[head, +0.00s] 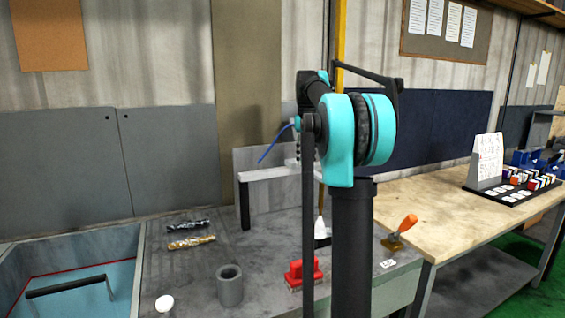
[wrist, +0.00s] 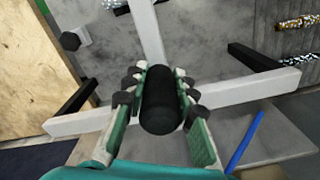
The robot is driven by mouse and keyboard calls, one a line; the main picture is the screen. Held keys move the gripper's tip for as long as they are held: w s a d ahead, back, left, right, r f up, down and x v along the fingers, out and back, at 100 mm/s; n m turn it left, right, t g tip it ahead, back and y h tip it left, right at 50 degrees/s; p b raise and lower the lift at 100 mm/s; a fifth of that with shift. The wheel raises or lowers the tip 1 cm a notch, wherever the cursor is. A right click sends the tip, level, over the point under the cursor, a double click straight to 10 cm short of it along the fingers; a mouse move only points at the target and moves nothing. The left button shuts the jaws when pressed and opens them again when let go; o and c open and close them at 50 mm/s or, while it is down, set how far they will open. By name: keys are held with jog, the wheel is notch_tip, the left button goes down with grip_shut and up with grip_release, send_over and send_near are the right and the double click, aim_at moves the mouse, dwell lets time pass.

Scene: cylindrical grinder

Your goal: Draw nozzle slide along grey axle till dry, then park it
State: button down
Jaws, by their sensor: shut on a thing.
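My gripper (wrist: 158,105) is shut on a black cylinder (wrist: 160,98), seen end-on between its green-lined fingers; I cannot tell whether it is the nozzle slide. In the head view my arm mostly hides the gripper. A blue hose (wrist: 243,142) is right of the fingers in the wrist view and hangs by my arm in the head view (head: 273,146). A mottled grey-and-black rod (head: 180,226) lies on the bench beside a gold one (head: 191,242); it may be the grey axle. It also shows at the wrist view's right edge (wrist: 312,48).
A white-barred frame (head: 265,173) with black legs stands behind my arm. The grey bench (head: 265,240) carries a grey cup (head: 230,287), a white round thing (head: 164,303) and a red block (head: 303,273). A blue basin (head: 70,290) is left; a wooden table (head: 440,205) is right.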

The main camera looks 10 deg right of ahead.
jog(key=w+d, duration=0.3)
jog(key=d, duration=1.3)
jog(key=shift+w+d, duration=0.15)
jog(key=shift+d, duration=0.25)
jog(key=c, duration=1.2)
grip_release()
notch_tip(320, 180, up, 8)
jog(key=shift+f, duration=0.25)
